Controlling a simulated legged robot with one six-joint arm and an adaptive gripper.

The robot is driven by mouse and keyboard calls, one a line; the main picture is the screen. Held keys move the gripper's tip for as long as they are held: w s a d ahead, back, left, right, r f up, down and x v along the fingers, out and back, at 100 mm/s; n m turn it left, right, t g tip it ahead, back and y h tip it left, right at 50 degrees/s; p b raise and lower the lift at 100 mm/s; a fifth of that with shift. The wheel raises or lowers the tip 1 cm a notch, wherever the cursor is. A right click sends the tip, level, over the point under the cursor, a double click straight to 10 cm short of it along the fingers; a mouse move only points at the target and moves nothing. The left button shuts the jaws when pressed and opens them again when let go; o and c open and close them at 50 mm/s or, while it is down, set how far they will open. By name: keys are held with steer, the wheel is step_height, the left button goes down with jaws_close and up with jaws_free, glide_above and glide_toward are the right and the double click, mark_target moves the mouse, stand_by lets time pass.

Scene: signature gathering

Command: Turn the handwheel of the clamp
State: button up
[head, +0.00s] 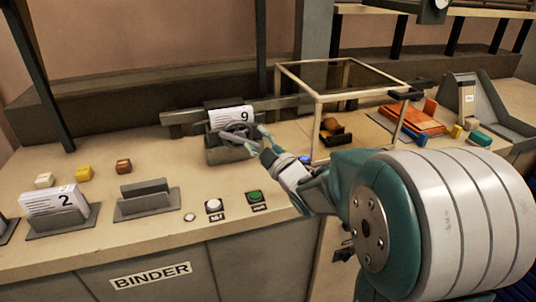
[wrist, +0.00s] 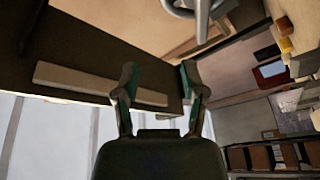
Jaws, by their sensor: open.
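The clamp (head: 226,154) is a grey metal block on the bench, with a round grey handwheel (head: 235,132) on its near face. A stack of white sheets marked 9 (head: 231,116) stands upright behind the wheel. My gripper (head: 260,138) is open at the right side of the handwheel; I cannot tell whether a finger touches the rim. In the wrist view, part of the handwheel (wrist: 184,8) and a pale shaft show at the top edge, beyond the spread, empty fingertips (wrist: 158,80). My forearm covers the bench at the right.
A glass-sided frame (head: 316,98) stands just right of the clamp, close to my wrist. A white button (head: 214,205) and a green button (head: 255,196) sit in front. An empty holder (head: 147,206) and sheets marked 2 (head: 60,204) are at left. Small blocks lie behind them.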

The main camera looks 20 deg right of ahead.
steer(key=s, duration=0.1)
steer(key=s+f, duration=0.1)
steer(key=s, duration=0.2)
steer(key=shift+s+d+f, duration=0.1)
steer(key=shift+s+f, duration=0.15)
steer(key=shift+s, duration=0.1)
stand_by(0.3)
